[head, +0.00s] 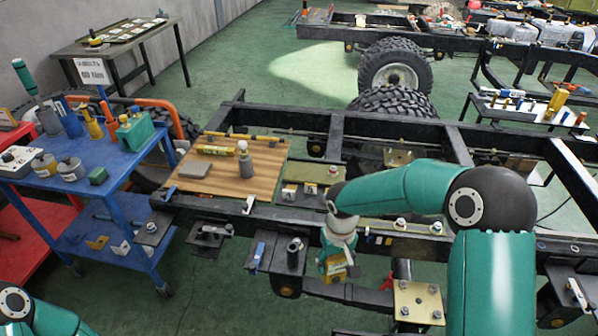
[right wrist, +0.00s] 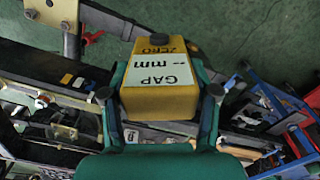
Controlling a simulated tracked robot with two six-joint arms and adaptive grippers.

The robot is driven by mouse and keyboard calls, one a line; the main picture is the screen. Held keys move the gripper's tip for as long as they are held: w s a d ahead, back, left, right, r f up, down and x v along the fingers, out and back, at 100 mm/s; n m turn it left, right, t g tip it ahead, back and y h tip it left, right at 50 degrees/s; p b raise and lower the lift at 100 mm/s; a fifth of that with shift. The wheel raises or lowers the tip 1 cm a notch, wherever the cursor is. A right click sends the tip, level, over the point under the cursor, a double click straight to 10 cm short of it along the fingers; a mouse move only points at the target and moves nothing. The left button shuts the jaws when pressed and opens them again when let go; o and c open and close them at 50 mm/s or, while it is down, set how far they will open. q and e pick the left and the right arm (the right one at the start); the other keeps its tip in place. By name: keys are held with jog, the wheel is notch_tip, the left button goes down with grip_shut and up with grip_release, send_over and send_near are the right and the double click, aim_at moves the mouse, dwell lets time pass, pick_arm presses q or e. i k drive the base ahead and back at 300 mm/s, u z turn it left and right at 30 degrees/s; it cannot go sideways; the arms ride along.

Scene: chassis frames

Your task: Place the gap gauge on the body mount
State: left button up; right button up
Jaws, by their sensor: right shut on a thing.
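My right gripper (head: 338,250) is shut on the gap gauge (head: 337,268), a yellow block, and holds it over the near rail of the chassis frame. In the right wrist view the gauge (right wrist: 160,102) sits between the two fingers of the gripper (right wrist: 160,90), its white label reading "GAP -- mm" and its top marked "ZERO". Dark brackets on the near rail include one with an upright black cylinder (head: 295,246) and a flatter one (head: 210,236). A yellowish plate with bolts (head: 418,302) is right of the gauge. I cannot tell which is the body mount. My left gripper is out of view.
A wooden board (head: 270,180) lies on the frame with a yellow tube (head: 218,150), a grey block (head: 195,169) and a grey bottle-like tool (head: 245,164). A blue cart (head: 100,180) with tools stands at left. Large tyres (head: 395,68) are behind. Green floor is open at the lower left.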

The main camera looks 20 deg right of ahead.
aim_at(301, 170)
jog(key=z, duration=0.05)
jog(key=i, duration=1.5)
jog(key=u, duration=0.05)
